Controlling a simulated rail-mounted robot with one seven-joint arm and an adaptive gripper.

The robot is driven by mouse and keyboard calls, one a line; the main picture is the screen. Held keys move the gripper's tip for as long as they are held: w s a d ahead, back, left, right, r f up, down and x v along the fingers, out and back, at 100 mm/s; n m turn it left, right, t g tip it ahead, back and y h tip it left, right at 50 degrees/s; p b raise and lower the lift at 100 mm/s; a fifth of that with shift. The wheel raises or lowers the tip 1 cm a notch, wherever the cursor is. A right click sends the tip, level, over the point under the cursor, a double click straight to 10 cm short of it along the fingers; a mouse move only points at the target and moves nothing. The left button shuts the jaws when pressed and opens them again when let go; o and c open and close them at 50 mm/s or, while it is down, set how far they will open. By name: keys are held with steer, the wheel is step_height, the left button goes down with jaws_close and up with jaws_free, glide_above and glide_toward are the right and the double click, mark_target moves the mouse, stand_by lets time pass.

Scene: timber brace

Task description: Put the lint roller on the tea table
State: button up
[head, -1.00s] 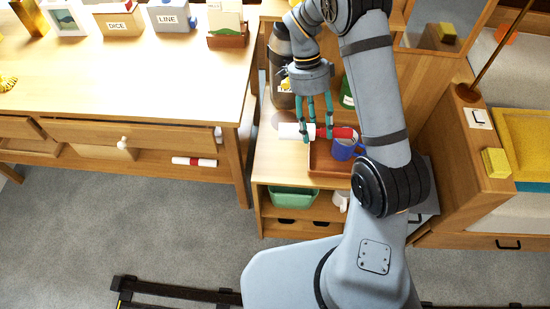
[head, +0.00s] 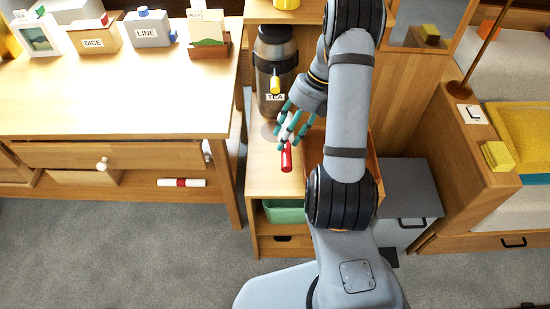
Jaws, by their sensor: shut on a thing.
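The lint roller, with a red handle (head: 287,158) and a white part between the fingers, is in my gripper (head: 291,138). My gripper is shut on it, and its fingers hide part of the white end. The red handle points toward the front of the picture. The roller is over the tea table (head: 265,185), a light wooden stand with a flask labelled TEA (head: 271,88) at its back. I cannot tell whether the roller touches the tabletop.
A wooden tray (head: 312,150) on the tea table is mostly behind my arm. A desk (head: 120,100) with labelled boxes stands at the left. A similar white and red roll (head: 181,183) lies on its lower shelf. A green bin (head: 283,211) is below the tabletop.

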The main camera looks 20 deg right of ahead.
mark_target(291, 140)
steer(key=a+f, duration=0.1)
steer(key=a, duration=0.1)
steer(key=s+a+f, duration=0.1)
steer(key=shift+s+a+f, duration=0.2)
steer(key=shift+a+f, duration=0.1)
steer(key=shift+a, duration=0.05)
steer(key=shift+f+b, duration=0.7)
steer(key=shift+f, duration=1.2)
steer(key=shift+f, duration=0.15)
steer(key=o, duration=0.9)
steer(key=p+v, duration=0.2)
steer(key=v, duration=1)
steer(key=shift+p, duration=0.35)
